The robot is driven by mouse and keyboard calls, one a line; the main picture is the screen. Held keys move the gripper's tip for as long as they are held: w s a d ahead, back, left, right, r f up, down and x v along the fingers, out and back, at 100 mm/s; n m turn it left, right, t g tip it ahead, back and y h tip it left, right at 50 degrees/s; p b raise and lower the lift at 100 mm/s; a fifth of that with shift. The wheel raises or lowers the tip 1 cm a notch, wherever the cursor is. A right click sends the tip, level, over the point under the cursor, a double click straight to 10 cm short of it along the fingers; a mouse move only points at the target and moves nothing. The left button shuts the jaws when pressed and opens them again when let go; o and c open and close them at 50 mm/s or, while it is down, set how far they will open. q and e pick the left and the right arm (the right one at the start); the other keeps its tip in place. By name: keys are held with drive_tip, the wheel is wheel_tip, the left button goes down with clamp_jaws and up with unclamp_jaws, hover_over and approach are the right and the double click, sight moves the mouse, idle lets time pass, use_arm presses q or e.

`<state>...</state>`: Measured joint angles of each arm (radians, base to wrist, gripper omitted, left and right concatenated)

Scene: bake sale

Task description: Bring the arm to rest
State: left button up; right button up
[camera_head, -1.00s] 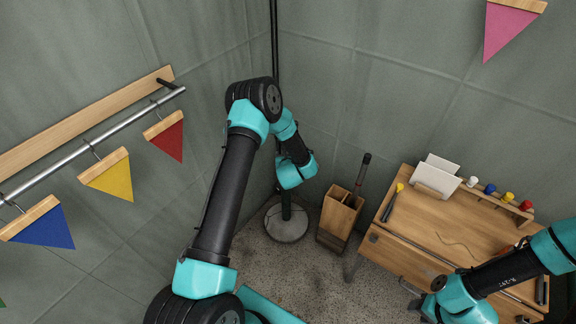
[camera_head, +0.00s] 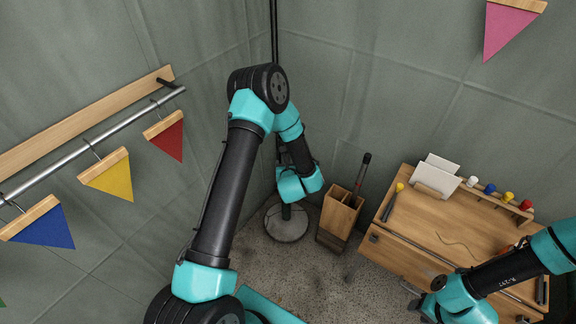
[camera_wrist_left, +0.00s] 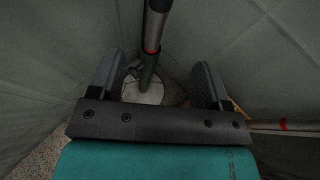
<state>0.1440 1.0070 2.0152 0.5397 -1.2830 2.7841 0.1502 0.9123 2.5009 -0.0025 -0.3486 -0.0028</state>
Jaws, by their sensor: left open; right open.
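My left arm (camera_head: 226,190) rises from the bottom and bends at a high elbow, with its wrist (camera_head: 300,184) hanging down in front of the stand in the corner. Its fingers are hidden in the head view. In the left wrist view my left gripper (camera_wrist_left: 155,82) is open, its two dark fingers wide apart with nothing held. A pole (camera_wrist_left: 155,30) shows beyond and between the fingers. My right arm (camera_head: 510,270) reaches in at the lower right, over the desk's front. Its gripper (camera_head: 416,304) shows only as a small dark part at the wrist's left side.
A round stand base (camera_head: 286,226) is on the floor below my left wrist. A wooden box (camera_head: 338,212) with a dark-handled tool stands beside it. The wooden desk (camera_head: 420,225) holds cards (camera_head: 436,174) and several coloured pieces. A rail with pennants (camera_head: 108,178) is on the left wall.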

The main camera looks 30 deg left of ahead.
idle(0.7)
use_arm(q)
drive_tip(key=s+d+f+n+g+h, duration=0.3)
drive_tip(key=s+d+n+g+h, duration=0.2)
drive_tip(key=s+n, duration=0.7)
drive_tip(key=s+d+f+n+g+h, duration=0.3)
drive_tip(key=s+d+n, duration=0.6)
drive_tip(key=n, duration=1)
drive_tip(key=s+g+h, duration=0.2)
drive_tip(key=s+h, duration=0.1)
drive_tip(key=s, duration=0.1)
drive_tip(key=shift+s+d+g, duration=0.15)
drive_tip(key=shift+s+g, duration=0.1)
drive_tip(key=shift+g, duration=0.05)
